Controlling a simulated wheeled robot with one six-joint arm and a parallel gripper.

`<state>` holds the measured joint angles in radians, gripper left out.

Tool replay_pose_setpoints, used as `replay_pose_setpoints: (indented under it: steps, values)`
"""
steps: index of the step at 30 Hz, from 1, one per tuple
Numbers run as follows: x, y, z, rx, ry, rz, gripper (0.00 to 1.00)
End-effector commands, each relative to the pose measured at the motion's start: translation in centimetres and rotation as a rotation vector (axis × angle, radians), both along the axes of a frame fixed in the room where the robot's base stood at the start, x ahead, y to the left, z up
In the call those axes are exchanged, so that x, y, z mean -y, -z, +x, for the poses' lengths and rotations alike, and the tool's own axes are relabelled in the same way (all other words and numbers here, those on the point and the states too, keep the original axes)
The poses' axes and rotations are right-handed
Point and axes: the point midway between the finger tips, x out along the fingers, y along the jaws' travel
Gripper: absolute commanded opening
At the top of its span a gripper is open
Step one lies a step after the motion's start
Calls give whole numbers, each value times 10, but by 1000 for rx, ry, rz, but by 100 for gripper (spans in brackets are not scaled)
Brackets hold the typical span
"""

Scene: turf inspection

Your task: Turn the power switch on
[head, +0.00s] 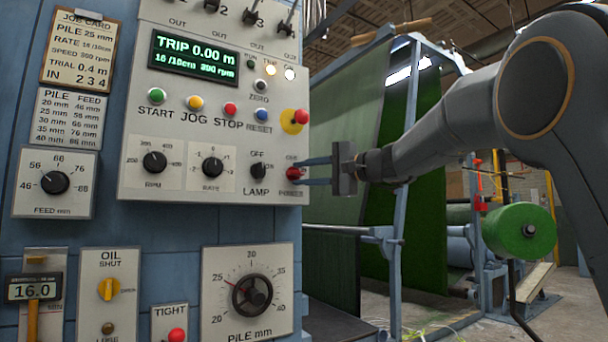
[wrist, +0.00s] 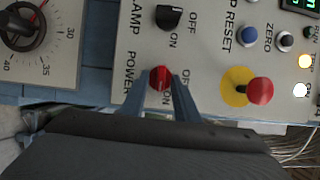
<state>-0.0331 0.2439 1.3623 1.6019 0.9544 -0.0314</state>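The power switch (head: 295,173) is a small red knob at the lower right corner of the light grey control panel (head: 130,190). In the wrist view the red power switch (wrist: 160,79) sits between the two blue fingers, with its POWER, OFF and ON lettering around it. Which mark the knob points at I cannot tell. My gripper (head: 304,172) reaches in from the right, its fingers parted above and below the knob. In the wrist view my gripper (wrist: 159,82) is open, with a small gap on the knob's left side; contact on the right is unclear.
The black LAMP knob (head: 258,170) is just left of the power switch. A red mushroom button on a yellow disc (head: 291,123) is above it. The PILE dial (head: 252,295) is below.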

Motion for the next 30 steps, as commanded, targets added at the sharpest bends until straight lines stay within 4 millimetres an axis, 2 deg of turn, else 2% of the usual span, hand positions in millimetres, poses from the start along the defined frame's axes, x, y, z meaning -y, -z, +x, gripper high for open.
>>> replay_pose_setpoints:
  steps: [8, 21, 30]
  values:
    - [5, -1, -3, 1, 1, 0, 28]
    - [58, 0, -37, 1, 2, 1, 28]
    - [65, 0, -43, 0, 0, 0, 28]
